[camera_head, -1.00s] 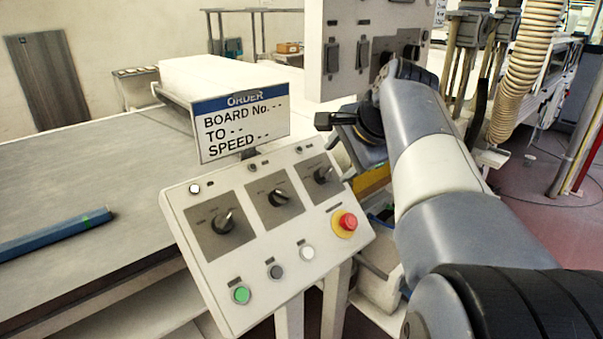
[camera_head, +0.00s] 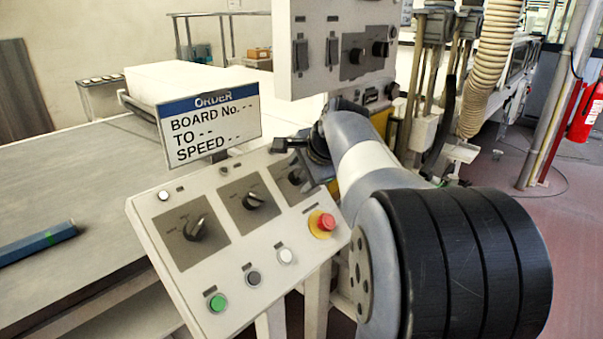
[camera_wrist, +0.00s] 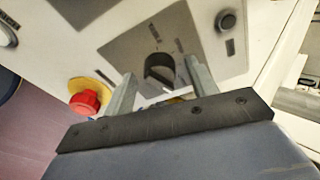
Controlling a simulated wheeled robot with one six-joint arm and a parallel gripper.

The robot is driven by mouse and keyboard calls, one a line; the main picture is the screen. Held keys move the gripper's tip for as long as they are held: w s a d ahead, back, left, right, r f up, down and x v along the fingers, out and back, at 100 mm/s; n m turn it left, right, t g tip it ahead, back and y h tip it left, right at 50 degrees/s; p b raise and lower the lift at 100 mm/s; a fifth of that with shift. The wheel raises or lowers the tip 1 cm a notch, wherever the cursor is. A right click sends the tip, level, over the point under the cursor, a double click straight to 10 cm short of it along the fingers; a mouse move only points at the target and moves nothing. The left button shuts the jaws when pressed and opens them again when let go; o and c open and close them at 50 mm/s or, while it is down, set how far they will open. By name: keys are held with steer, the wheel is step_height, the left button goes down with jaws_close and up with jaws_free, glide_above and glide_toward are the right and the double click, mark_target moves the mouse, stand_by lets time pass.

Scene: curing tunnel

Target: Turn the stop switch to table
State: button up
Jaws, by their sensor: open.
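The sloped control panel (camera_head: 232,272) carries three rotary switches on grey plates: a left one (camera_head: 194,228), a middle one (camera_head: 253,200) and a right one (camera_head: 297,176) partly hidden by my arm. Their labels are too small to read, so I cannot tell which is the stop switch. In the wrist view a dark rotary knob (camera_wrist: 160,70) on a grey plate, near the red button, appears between the two fingers of my gripper (camera_wrist: 160,76). The gripper is open; contact with the knob is not visible. In the head view my gripper (camera_head: 290,144) is over the panel's upper right.
A red button on a yellow ring (camera_head: 322,223) sits below the right switch; it also shows in the wrist view (camera_wrist: 86,101). An order sign (camera_head: 210,128) stands behind the panel. An upright switch box (camera_head: 333,48) rises behind my arm. A blue bar (camera_head: 38,242) lies left.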

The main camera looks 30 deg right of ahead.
steer(key=shift+c, duration=0.2)
steer(key=c, duration=0.9)
